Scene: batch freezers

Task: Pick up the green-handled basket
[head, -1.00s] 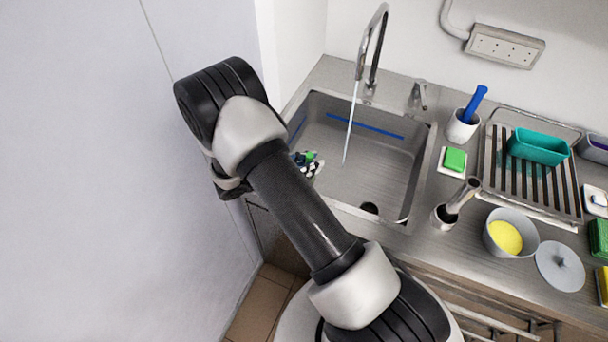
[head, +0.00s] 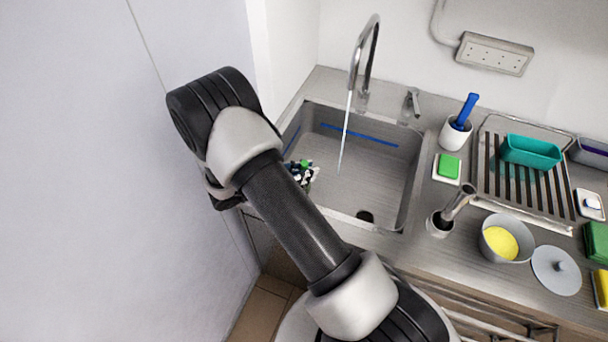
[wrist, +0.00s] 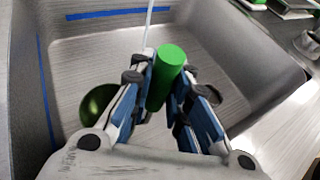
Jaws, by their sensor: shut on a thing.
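In the wrist view, a green cylindrical handle (wrist: 166,72) stands between the two fingers of my gripper (wrist: 160,95), which is shut on it. Parts of a dark round body, greenish inside, show at the left (wrist: 98,104) and behind the right finger; most of it is hidden by the fingers. In the head view my gripper (head: 302,172) is over the left side of the sink (head: 385,190), with a bit of green between its fingers. My arm hides much of it. I cannot tell whether the basket touches the sink floor.
Water runs from the tap (head: 365,62) into the sink, close right of my gripper. A white wall stands left. On the right counter are a green sponge (head: 448,166), a white cup (head: 454,135), a grey bowl (head: 493,250), and a rack (head: 490,195) with a teal tub (head: 531,151).

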